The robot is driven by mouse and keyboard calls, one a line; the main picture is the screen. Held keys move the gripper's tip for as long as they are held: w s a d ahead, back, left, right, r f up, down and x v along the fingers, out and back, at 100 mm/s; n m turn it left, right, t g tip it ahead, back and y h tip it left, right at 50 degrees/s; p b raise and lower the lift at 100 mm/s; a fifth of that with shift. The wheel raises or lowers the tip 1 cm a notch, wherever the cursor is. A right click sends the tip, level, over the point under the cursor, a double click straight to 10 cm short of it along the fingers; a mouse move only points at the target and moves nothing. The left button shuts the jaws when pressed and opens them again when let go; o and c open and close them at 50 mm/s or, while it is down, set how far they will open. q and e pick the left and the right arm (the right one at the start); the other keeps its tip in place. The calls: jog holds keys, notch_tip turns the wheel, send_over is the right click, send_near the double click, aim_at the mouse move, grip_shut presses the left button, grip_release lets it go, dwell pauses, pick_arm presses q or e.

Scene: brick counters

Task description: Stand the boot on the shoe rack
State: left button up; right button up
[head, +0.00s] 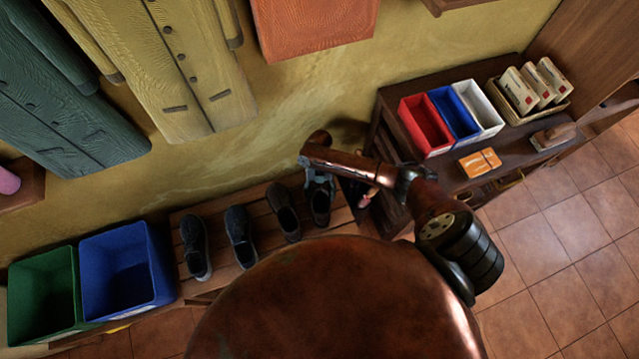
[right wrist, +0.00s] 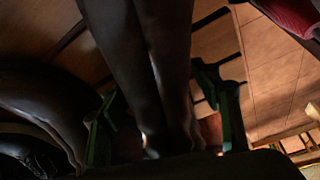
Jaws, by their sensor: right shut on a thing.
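The wooden slatted shoe rack (head: 218,208) stands against the wall at the lower left of the head view. The dark boot (head: 320,208) is at the rack's right end, toe toward the camera. My right gripper (head: 319,181) is shut on its upper part from above. In the right wrist view, the dark boot shaft (right wrist: 150,60) runs between the greenish fingers of the gripper (right wrist: 158,100), with rack slats behind. I cannot tell whether its sole touches the slats. My left gripper is not in view.
Dark shoes (head: 283,212) (head: 240,238) (head: 195,248) stand in a row left of the boot. Blue (head: 155,275) and green (head: 45,295) bins stand left of the rack. A dark cabinet (head: 395,205) with red (head: 425,125), blue and white boxes is close on the right.

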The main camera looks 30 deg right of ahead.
aim_at(320, 187)
jog(key=o, duration=1.6)
jog(key=shift+v, duration=3.8)
